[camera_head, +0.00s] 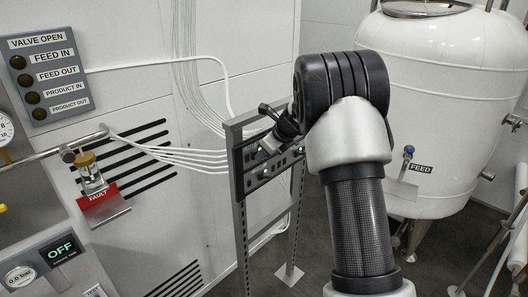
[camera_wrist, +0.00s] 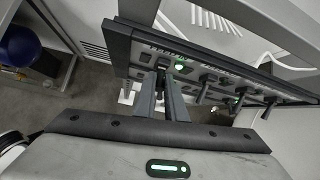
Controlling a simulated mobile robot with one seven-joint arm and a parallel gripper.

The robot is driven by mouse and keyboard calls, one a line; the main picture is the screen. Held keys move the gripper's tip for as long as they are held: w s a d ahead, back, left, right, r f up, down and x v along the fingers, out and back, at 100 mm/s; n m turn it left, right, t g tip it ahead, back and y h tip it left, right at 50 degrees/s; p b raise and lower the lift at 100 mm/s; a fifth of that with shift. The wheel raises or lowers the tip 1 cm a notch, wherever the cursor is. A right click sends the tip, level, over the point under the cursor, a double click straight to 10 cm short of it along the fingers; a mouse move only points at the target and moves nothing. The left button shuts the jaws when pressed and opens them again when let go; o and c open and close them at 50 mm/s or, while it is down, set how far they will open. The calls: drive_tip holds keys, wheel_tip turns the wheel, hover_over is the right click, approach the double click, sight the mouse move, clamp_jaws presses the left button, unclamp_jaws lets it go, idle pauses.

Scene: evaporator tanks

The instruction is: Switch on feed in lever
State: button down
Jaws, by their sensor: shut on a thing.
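A dark control panel (camera_head: 247,178) with small levers and green lights stands on a grey metal frame. It also shows in the wrist view (camera_wrist: 122,42), with several black levers (camera_wrist: 205,90) in a row. My gripper (camera_wrist: 161,78) is at the left end of this row, its fingers shut on a lever there, which they mostly hide. A green light (camera_wrist: 180,67) glows just right of the fingertips. The panel's lettering is too small to read, so I cannot confirm the lever's name. In the head view, my gripper is at the panel, partly hidden by my arm.
A VALVE OPEN board (camera_head: 50,76) has a FEED IN lamp (camera_head: 17,62) above other lamps; all look dark. A white tank (camera_head: 445,110) labelled FEED (camera_head: 421,168) stands right. A red FAULT tag (camera_head: 97,195) and an OFF display (camera_head: 60,249) are left. White cables run behind the frame.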

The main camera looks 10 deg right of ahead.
drive_tip(key=shift+w+r+g, duration=0.15)
drive_tip(key=shift+r+g, duration=0.1)
drive_tip(key=shift+g, duration=0.05)
idle(0.4)
drive_tip(key=c, duration=1.8)
unclamp_jaws()
drive_tip(key=shift+a, duration=0.1)
drive_tip(key=v, duration=1.7)
drive_tip(key=shift+a+r+b, duration=0.2)
drive_tip(key=shift+r+b, duration=0.05)
drive_tip(key=shift+b, duration=0.2)
